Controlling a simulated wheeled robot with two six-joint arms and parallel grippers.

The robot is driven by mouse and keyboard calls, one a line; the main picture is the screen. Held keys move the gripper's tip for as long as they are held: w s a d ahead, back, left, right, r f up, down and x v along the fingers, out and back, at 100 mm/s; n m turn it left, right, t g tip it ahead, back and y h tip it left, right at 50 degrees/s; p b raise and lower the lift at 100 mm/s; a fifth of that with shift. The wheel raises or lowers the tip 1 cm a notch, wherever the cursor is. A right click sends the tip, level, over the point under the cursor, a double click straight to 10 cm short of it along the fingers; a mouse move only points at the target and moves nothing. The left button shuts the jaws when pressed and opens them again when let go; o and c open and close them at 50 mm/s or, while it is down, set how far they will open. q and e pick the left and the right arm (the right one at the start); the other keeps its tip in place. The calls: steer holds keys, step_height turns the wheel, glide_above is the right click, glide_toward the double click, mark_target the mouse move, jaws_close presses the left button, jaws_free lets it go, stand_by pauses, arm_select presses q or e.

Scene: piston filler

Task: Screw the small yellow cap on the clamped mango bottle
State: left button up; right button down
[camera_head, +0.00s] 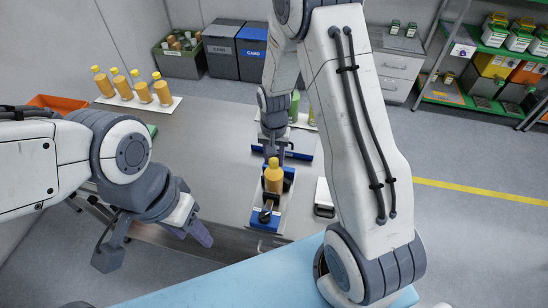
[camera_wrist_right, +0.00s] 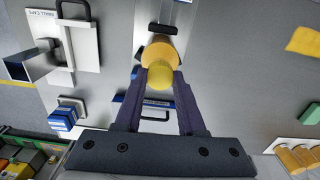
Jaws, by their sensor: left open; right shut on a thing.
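The mango bottle (camera_head: 273,182), orange-yellow, stands upright in the blue and black clamp (camera_head: 266,217) on the grey table. It also shows in the right wrist view (camera_wrist_right: 160,48), beyond the cap. My right gripper (camera_head: 274,158) is over the bottle's top, pointing down. In the wrist view its two fingers (camera_wrist_right: 160,82) are shut on the small yellow cap (camera_wrist_right: 160,75), which lines up with the bottle's mouth. I cannot tell whether the cap touches the neck. My left gripper (camera_head: 156,243) is open and empty, low at the table's near left edge.
Several capped yellow bottles (camera_head: 137,90) stand on a white tray at the table's back left. Green bottles (camera_head: 295,105) are partly hidden behind my right arm. A white caps plate with a black handle (camera_wrist_right: 62,50) lies beside the clamp.

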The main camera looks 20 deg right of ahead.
steer(key=m, duration=1.3)
steer(key=shift+c, duration=2.1)
jaws_free()
steer(key=n, duration=0.3)
steer(key=shift+n+p, duration=0.3)
steer(key=shift+p, duration=0.05)
steer(key=n, duration=1.1)
steer(key=shift+c, duration=0.3)
